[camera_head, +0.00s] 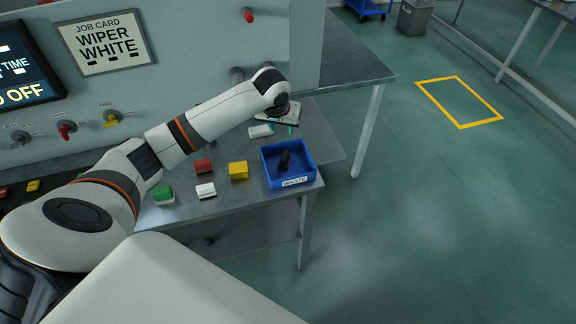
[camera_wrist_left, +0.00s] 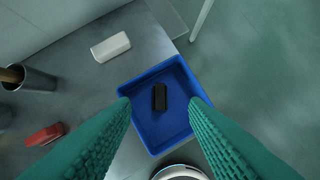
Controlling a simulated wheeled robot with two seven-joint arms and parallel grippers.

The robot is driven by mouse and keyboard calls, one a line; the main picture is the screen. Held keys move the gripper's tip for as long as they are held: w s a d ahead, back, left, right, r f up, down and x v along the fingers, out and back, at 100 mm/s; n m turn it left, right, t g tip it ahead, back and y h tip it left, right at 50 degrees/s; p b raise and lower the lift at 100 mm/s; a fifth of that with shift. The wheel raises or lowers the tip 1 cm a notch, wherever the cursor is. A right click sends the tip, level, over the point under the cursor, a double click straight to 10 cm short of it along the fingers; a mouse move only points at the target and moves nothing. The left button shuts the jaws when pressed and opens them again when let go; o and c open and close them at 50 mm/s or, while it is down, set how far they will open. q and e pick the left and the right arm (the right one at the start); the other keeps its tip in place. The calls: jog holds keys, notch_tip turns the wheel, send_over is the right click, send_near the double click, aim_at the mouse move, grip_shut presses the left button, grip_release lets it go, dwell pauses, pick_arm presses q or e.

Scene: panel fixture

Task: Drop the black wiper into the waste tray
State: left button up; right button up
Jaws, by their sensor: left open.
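The blue waste tray (camera_head: 268,179), labelled WASTE, sits at the right front corner of the bench; it also shows in the left wrist view (camera_wrist_left: 151,72). The black wiper (camera_head: 284,162) is within the tray's walls, and in the left wrist view the wiper (camera_wrist_left: 159,97) appears near the tray's middle. I cannot tell whether it lies fully flat. My left gripper (camera_head: 290,127) is above the tray's back side, its teal fingers spread apart with nothing between them. My right gripper is not in view.
A white block (camera_head: 260,131) lies behind the tray. Red (camera_head: 203,166), yellow (camera_head: 238,170), white (camera_head: 206,191) and green (camera_head: 163,194) blocks stand left of it. The panel (camera_head: 200,40) rises behind, with a job card (camera_head: 106,42) reading WIPER WHITE. Open floor lies right.

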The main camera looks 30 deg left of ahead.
pick_arm(q)
jog(key=v, duration=0.5)
jog(key=shift+s+r, duration=0.15)
jog(key=shift+r, duration=0.15)
